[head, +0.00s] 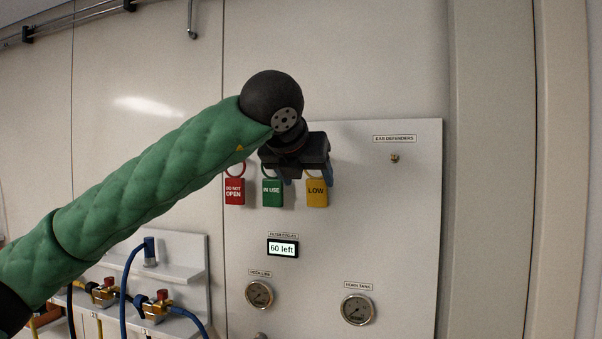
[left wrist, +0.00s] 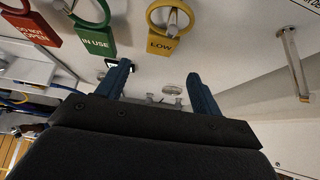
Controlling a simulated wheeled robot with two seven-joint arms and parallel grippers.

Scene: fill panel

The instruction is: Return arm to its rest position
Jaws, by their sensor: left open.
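My left arm, in a green padded sleeve, reaches in from the left in the head view. Its gripper (head: 306,180) is in front of the upper part of the white panel (head: 400,230), near the hanging tags. In the left wrist view the two blue fingers of the left gripper (left wrist: 158,90) are spread apart with nothing between them. The yellow LOW tag (head: 317,194) hangs on the panel just by the fingers; it also shows beyond them in the left wrist view (left wrist: 162,45). My right gripper is in neither view.
A red DO NOT OPEN tag (head: 235,191) and a green IN USE tag (head: 272,193) hang beside the yellow one. Below are a "60 left" display (head: 283,249) and two gauges (head: 259,294) (head: 357,310). A shelf (head: 180,275) with hoses and valves stands lower left.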

